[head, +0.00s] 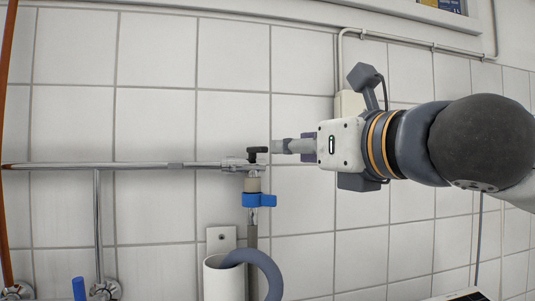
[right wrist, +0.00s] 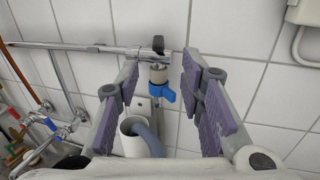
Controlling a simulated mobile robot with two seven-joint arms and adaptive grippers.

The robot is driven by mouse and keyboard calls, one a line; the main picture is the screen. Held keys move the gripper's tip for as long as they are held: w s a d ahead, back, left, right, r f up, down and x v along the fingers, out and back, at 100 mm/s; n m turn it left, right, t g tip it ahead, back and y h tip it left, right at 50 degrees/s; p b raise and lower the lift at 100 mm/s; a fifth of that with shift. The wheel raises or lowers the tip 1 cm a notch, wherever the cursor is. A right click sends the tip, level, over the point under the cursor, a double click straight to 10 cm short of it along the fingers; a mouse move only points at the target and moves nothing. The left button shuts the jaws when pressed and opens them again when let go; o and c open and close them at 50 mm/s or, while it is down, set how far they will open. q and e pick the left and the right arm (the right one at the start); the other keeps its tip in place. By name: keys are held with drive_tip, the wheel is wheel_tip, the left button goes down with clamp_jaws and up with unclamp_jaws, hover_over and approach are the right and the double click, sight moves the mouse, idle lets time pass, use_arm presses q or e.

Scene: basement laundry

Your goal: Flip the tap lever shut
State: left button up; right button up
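The tap (head: 240,165) sits at the right end of a chrome pipe along the tiled wall. A short black lever (head: 257,150) is on top of it, lying sideways to the right; it also shows in the right wrist view (right wrist: 158,44). A blue winged piece (head: 258,200) is on the outlet below, also seen in the right wrist view (right wrist: 161,94). My right gripper (head: 276,146) comes in from the right, its fingertips close to the black lever. Contact cannot be told. My left gripper is out of view.
A white standpipe (head: 222,280) with a grey hose (head: 262,262) curving into it stands below the tap. A vertical chrome pipe (head: 98,230) is on the left. A grey pipe (head: 390,38) runs along the upper wall to a pale box (head: 347,102).

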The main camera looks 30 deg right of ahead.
sight(265, 150)
drive_tip(key=w+b, duration=0.1)
drive_tip(key=w, duration=0.9)
drive_tip(key=shift+w+a+f, duration=0.1)
drive_tip(key=shift+w+a, duration=0.05)
clamp_jaws()
